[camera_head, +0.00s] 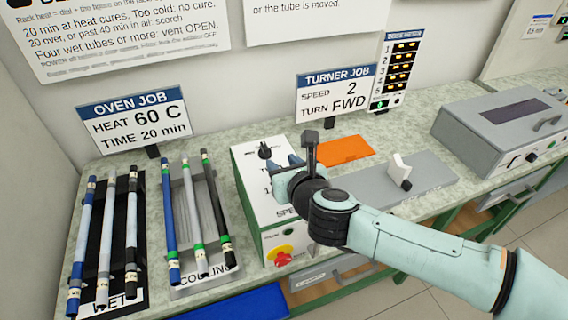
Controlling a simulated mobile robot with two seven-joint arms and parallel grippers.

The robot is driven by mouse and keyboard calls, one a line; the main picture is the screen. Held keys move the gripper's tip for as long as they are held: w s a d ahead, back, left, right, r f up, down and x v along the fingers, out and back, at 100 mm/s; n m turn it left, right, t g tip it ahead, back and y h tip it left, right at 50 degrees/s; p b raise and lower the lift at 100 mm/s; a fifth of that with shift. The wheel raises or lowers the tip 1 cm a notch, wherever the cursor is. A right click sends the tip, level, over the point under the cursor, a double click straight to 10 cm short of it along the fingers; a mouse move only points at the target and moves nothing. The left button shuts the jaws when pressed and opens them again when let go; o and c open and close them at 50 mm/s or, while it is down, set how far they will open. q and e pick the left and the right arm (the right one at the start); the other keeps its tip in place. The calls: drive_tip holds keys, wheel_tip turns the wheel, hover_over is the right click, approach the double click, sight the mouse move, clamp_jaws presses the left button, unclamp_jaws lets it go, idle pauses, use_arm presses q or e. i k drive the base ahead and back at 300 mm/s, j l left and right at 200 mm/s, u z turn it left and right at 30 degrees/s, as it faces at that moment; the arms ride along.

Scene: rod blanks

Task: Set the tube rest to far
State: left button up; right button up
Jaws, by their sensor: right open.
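What looks like the tube rest (399,168) is a pale upright block with a dark knob at its foot. It stands on the long grey bed (432,166) to the right of the white turner box (247,157). My right gripper (283,162) is open and empty over the turner box, to the left of the tube rest and apart from it. The gripper and wrist hide part of the box's top panel and its lettering. I cannot read any position marks for the rest. My left gripper is not in view.
An orange mat (345,151) lies behind the bed. Tubes lie in a wet rack (128,297) and a cooling rack (207,284) at left. A grey oven-like box (500,125) stands at right. A red knob (283,258) is on the turner's front. Sign cards stand behind.

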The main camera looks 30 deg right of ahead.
sight(399, 172)
drive_tip(key=k+j, duration=0.15)
drive_tip(key=k, duration=0.35)
drive_tip(key=k+j, duration=0.2)
drive_tip(key=k, duration=0.25)
